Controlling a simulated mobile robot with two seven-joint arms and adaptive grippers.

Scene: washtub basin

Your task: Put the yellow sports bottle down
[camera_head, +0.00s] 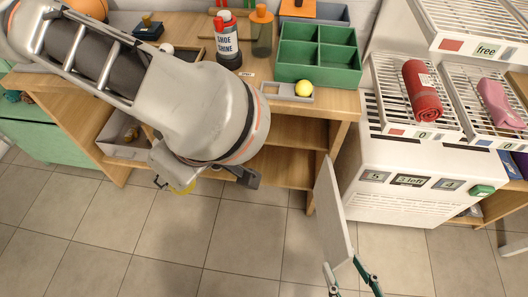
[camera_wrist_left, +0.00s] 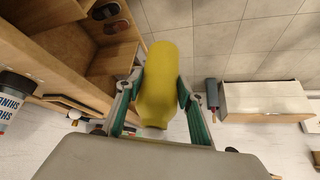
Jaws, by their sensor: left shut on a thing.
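The yellow sports bottle is between the teal fingers of my left gripper (camera_wrist_left: 157,88) in the left wrist view, where the bottle (camera_wrist_left: 157,75) fills the gap. The gripper is shut on it. In the head view my left arm covers most of this; only a small yellow piece of the bottle (camera_head: 183,188) shows below the arm, in front of the wooden unit over the tiled floor. My right gripper (camera_head: 342,263) is at the bottom of the head view with its fingers apart.
The wooden counter (camera_head: 345,103) holds a green divided box (camera_head: 318,55), a yellow ball (camera_head: 304,88), a shoe-shine bottle (camera_head: 228,45) and an orange-topped bottle (camera_head: 262,32). A white machine (camera_head: 400,165) with a rolled red towel (camera_head: 421,90) stands to the right. Tiled floor (camera_head: 245,260) in front is clear.

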